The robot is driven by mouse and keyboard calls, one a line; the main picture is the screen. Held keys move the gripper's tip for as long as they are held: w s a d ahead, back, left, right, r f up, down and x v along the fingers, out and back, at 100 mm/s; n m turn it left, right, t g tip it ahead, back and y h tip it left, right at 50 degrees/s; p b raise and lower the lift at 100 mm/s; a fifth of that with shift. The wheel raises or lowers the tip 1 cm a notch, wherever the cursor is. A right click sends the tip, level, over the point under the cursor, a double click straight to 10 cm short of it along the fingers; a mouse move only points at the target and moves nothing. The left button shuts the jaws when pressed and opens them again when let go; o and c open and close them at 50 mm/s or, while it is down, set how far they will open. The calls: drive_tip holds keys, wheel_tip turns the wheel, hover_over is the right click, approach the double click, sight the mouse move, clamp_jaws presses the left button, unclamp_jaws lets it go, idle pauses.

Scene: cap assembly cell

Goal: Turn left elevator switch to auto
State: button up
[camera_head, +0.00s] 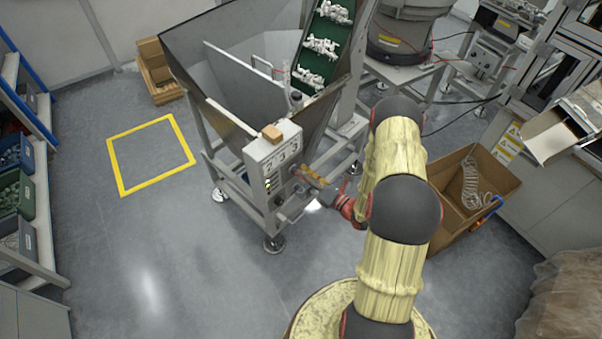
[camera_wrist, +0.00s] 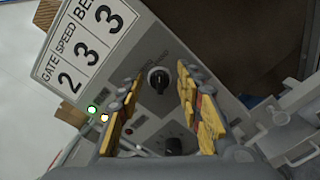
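The grey control box (camera_head: 268,158) is on the front of the elevator hopper, with a 2-3-3 label on its face. In the wrist view its panel (camera_wrist: 140,62) shows a black rotary switch (camera_wrist: 158,79) with small lettering that I cannot read. A second black knob (camera_wrist: 173,146) is lower, partly behind my gripper. My gripper (camera_head: 301,172) is in front of the panel. In the wrist view its two yellow-padded fingers (camera_wrist: 157,97) are apart, with the upper switch seen in the gap between them. I cannot tell whether they touch it.
Two lit indicators (camera_wrist: 97,113) are left of the fingers. A small orange-brown block (camera_head: 271,132) sits on the box. The steel hopper (camera_head: 235,75) and green belt (camera_head: 321,46) rise behind. A cardboard box (camera_head: 448,205) stands right of my arm. Floor at left is clear.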

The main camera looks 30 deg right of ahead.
drive_tip(key=shift+w+a, duration=0.1)
drive_tip(key=shift+w, duration=0.15)
drive_tip(key=shift+c, duration=0.6)
drive_tip(key=c, duration=0.7)
clamp_jaws()
